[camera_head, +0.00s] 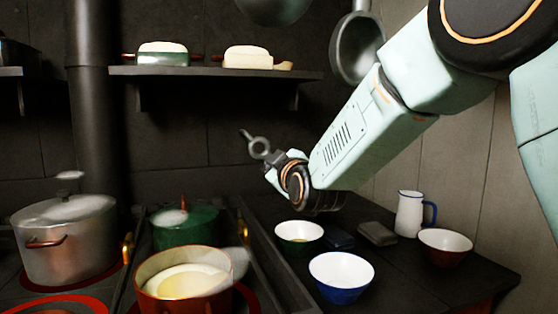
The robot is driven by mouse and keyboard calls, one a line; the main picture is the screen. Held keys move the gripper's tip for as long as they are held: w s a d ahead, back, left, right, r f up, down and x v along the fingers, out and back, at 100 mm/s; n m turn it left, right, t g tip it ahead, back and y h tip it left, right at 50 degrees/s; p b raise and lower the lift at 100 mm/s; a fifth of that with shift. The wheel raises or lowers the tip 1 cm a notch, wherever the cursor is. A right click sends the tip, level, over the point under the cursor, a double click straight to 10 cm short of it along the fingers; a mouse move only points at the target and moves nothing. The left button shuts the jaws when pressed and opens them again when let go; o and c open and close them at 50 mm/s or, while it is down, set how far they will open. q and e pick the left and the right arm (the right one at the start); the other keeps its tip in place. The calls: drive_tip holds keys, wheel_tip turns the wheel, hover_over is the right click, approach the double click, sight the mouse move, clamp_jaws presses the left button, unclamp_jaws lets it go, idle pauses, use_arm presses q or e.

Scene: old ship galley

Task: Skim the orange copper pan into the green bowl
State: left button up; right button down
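The orange copper pan (146,285) stands at the front of the stove, with pale foam and a yellow patch (190,284) inside. The green bowl (300,243), white inside, stands on the dark counter right of the stove, behind a blue bowl. My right arm reaches in from the upper right. Its gripper (270,165) is above and behind the pan and left of the green bowl, in the air. A grey ring-shaped piece (259,146) with a short stem shows at its tip. I cannot tell if this is a held tool or a finger. My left gripper is out of view.
A blue bowl (341,288), white jug (409,215) and brown bowl (444,256) stand on the counter. A lidded green pot (187,233) and large metal pot (66,245) stand behind and left of the pan. A shelf (215,72) and hanging metal pan (357,48) are above.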

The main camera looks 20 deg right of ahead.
drive_tip(key=a+f+n+b, duration=0.1)
drive_tip(key=a+f+n, duration=0.3)
drive_tip(key=shift+w+a, duration=0.15)
drive_tip(key=shift+a, duration=0.25)
idle(0.4)
drive_tip(key=shift+f, duration=0.1)
idle(1.0)
drive_tip(key=d+r+m+p, duration=0.1)
drive_tip(key=d+r+m, duration=0.4)
drive_tip(key=d, duration=0.3)
drive_tip(key=d+r+m+p, duration=0.2)
drive_tip(key=d+r+m, duration=0.3)
drive_tip(key=d+m, duration=0.2)
drive_tip(key=shift+s+d, duration=0.4)
drive_tip(key=shift+d, duration=0.1)
idle(0.5)
